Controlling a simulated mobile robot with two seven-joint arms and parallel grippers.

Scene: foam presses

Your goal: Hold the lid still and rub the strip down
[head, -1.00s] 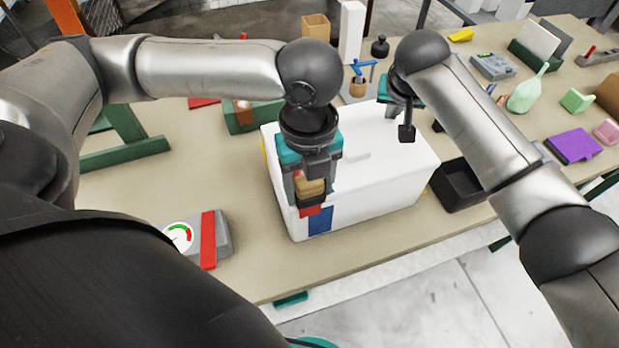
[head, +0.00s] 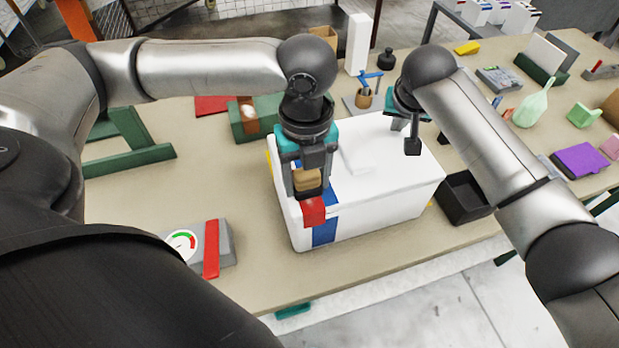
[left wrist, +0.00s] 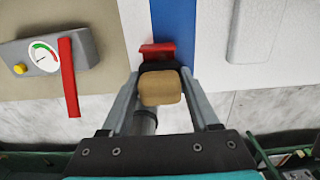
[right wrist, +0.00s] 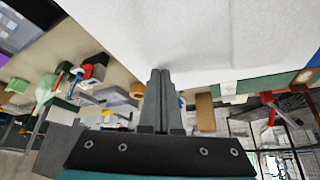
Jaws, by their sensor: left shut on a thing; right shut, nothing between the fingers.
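The white foam box with its lid (head: 390,160) stands on the bench. A blue strip (head: 325,232) runs over the lid's near left part and down the front face; it also shows in the left wrist view (left wrist: 172,22). My left gripper (head: 308,188) is shut on a rubbing tool with a tan handle (left wrist: 160,88) and a red end (head: 314,212). The red end overlaps the strip's left side near the lid's front edge; contact is unclear. My right gripper (head: 412,147) is shut and empty over the lid's right part; whether it touches is unclear.
A grey gauge box with a red bar (head: 211,248) sits left of the foam box. A black tray (head: 465,198) stands close on its right.

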